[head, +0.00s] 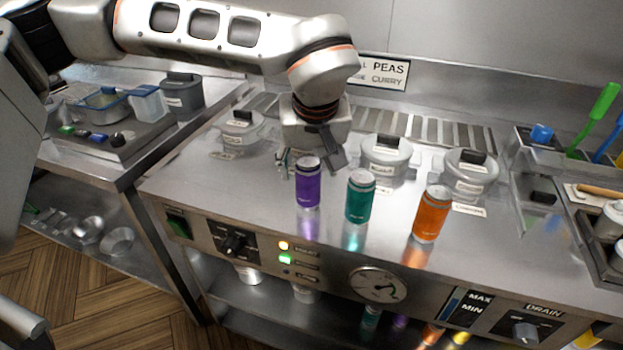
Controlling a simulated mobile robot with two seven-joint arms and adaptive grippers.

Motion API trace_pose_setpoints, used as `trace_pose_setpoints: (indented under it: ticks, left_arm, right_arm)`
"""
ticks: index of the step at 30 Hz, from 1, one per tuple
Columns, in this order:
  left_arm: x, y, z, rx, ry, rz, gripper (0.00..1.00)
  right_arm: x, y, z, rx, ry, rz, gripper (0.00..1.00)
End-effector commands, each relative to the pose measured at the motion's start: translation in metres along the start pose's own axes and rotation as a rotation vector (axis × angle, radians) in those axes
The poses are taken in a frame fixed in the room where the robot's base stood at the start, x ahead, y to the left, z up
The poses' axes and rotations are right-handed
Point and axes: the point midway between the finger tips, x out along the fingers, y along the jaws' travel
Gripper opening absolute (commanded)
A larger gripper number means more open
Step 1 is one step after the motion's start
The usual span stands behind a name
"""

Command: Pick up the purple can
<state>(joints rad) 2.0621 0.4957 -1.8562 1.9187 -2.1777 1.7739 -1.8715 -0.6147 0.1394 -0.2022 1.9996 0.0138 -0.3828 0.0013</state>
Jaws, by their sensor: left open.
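The purple can (308,186) stands upright on the steel frying range top (240,195), at the left end of a row of three cans. My left gripper (310,160) reaches in from above and behind the can. It is open, with a finger showing on each side behind the can's top. I cannot tell whether the fingers touch the can. The right gripper is not in view.
A teal can (360,198) stands close to the right of the purple one, and an orange can (431,215) stands further right. Lidded pots (386,158) sit behind the row. Free steel surface lies to the left and in front.

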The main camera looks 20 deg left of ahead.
Motion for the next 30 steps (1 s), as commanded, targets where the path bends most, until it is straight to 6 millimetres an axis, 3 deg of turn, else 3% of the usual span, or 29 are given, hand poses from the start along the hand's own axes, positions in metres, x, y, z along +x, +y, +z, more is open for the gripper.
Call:
trace_pose_setpoints:
  ticks: [9,18,25,26,30]
  left_arm:
    - [0.029,0.0,0.004,0.0,-0.003,0.0,0.56]
    - [0.068,0.0,0.01,-0.001,-0.004,0.0,0.56]
    - [0.068,0.0,0.009,-0.001,-0.001,0.002,0.56]
    - [0.068,0.0,0.009,-0.001,-0.001,0.002,0.51]
    - [0.068,0.0,0.009,-0.001,-0.001,0.002,0.14]
  right_arm:
    - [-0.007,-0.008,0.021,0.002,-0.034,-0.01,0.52]
    - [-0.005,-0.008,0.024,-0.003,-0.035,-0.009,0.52]
    - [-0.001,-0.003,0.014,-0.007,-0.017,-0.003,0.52]
    - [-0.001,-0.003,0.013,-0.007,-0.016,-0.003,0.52]
    - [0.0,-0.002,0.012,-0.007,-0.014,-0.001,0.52]
